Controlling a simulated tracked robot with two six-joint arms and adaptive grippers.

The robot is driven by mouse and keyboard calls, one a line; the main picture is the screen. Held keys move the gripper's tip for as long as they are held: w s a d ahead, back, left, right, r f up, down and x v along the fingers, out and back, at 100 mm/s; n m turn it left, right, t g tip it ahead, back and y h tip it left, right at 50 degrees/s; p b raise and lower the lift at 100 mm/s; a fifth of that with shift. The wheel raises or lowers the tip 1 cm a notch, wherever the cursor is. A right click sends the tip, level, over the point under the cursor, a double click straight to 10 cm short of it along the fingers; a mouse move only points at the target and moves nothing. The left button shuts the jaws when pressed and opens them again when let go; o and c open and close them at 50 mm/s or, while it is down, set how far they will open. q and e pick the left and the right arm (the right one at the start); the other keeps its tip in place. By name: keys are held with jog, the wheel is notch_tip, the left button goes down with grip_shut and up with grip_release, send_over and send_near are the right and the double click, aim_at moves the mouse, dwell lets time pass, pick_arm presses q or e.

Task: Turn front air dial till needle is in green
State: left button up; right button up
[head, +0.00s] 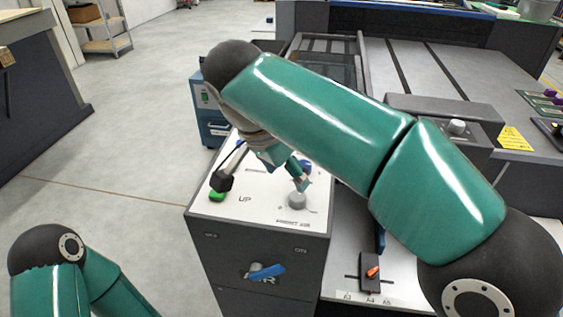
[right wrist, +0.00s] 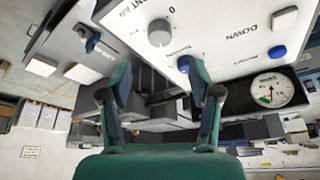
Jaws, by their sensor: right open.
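The front air dial is a grey round knob (head: 297,201) on the white top panel, beside an "AIR" label. It also shows in the right wrist view (right wrist: 160,32), between and beyond my fingertips, with a "0" mark next to it. My right gripper (head: 263,182) is open and empty over the panel, with one finger close to the dial; I see no grip on it. Its open fingers show in the right wrist view (right wrist: 159,66). A round white gauge (right wrist: 271,91) has a green sector at lower left; its needle is too small to read surely. My left gripper is out of view.
A green button (head: 217,196) lies at the panel's left, by the "UP" label. A blue handle (head: 265,271) is on the cabinet's front. An orange-tipped lever (head: 372,272) stands to the right. Blue buttons (right wrist: 278,52) sit near the "DOWN" label. Floor at left is clear.

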jog(key=shift+v, duration=1.4)
jog(key=shift+f, duration=0.1)
dwell(1.0)
